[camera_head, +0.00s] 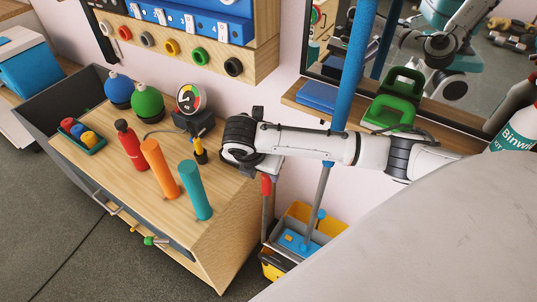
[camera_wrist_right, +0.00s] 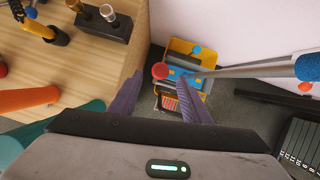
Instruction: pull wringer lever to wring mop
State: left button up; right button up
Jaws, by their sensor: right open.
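The wringer lever has a red grip (camera_head: 267,186) on a grey rod, standing beside the mop bucket. In the right wrist view its red round end (camera_wrist_right: 160,70) shows between the tips of my right gripper (camera_wrist_right: 159,82). That gripper is open, with one purple finger on each side; contact cannot be told. In the head view the right gripper (camera_head: 262,166) is just above the red grip, its fingers mostly hidden. The yellow and grey bucket (camera_head: 328,226) holds a blue part at the mop's foot. The mop handle (camera_head: 319,195) rises from it, leaning right. My left gripper is out of view.
A wooden workbench (camera_head: 120,172) stands left of the bucket, with red, orange and teal cylinders (camera_head: 195,190) near its edge. A ledge (camera_head: 305,103) with a green caddy (camera_head: 392,108) is behind my arm. A pale surface (camera_head: 420,240) fills the lower right.

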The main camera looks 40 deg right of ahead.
aim_at(269, 181)
jog(key=b+x, duration=0.1)
jog(key=x, duration=0.9)
jog(key=shift+d, duration=0.1)
grip_shut()
